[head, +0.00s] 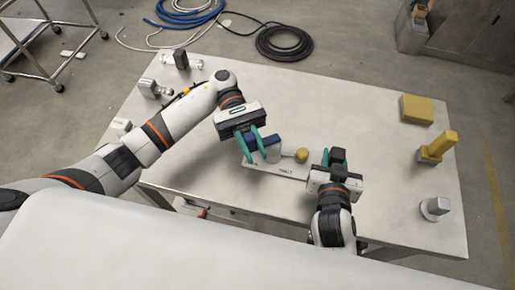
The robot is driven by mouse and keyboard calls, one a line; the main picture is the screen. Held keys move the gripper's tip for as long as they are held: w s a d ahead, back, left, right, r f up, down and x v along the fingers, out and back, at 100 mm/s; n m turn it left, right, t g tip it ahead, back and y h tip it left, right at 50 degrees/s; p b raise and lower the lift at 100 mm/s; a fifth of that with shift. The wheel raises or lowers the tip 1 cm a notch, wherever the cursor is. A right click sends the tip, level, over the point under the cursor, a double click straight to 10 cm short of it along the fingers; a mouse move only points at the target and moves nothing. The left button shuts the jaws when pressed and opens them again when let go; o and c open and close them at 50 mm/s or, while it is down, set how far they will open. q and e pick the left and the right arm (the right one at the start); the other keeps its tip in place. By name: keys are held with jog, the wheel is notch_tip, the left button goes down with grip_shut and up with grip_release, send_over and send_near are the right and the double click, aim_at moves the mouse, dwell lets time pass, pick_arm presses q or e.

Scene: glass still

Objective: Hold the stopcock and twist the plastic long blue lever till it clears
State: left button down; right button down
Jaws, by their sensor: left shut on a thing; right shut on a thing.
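A stopcock assembly sits on a pale plate (268,167) with small dark lettering, near the table's front edge. It has a grey-white body (273,152) and a yellow round knob (301,155) on its right side. A dark blue piece (264,139), apparently the lever, lies between the teal fingers of my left gripper (251,145), which is shut on it. My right gripper (331,158) is right of the yellow knob, apart from it. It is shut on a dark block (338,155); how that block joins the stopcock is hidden.
On the table's right stand a yellow block (417,109), a yellow upright piece (437,147) and a grey fitting (435,208). Small fittings (154,88) stand at the left edge, near my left arm. The table middle behind the grippers is clear. Hoses (284,43) lie on the floor beyond.

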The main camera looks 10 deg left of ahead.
pick_arm(q)
jog(key=shift+w+a+r+m+g+y, duration=0.15)
jog(key=shift+m+g+y, duration=0.4)
jog(key=shift+m+y, duration=0.3)
jog(key=shift+w+a+f+m+g+y, duration=0.15)
jog(key=shift+m+g+y, duration=0.45)
jog(key=shift+y, duration=0.45)
jog(key=shift+d+r, duration=0.1)
jog(key=shift+w+a+m+y, duration=0.25)
jog(key=shift+w+a+y, duration=0.05)
jog(key=shift+y, duration=0.1)
jog(key=c, duration=1.2)
grip_release()
jog(key=shift+a, duration=0.1)
jog(key=shift+c, duration=0.2)
notch_tip(320, 180, up, 10)
jog(key=shift+f, duration=0.1)
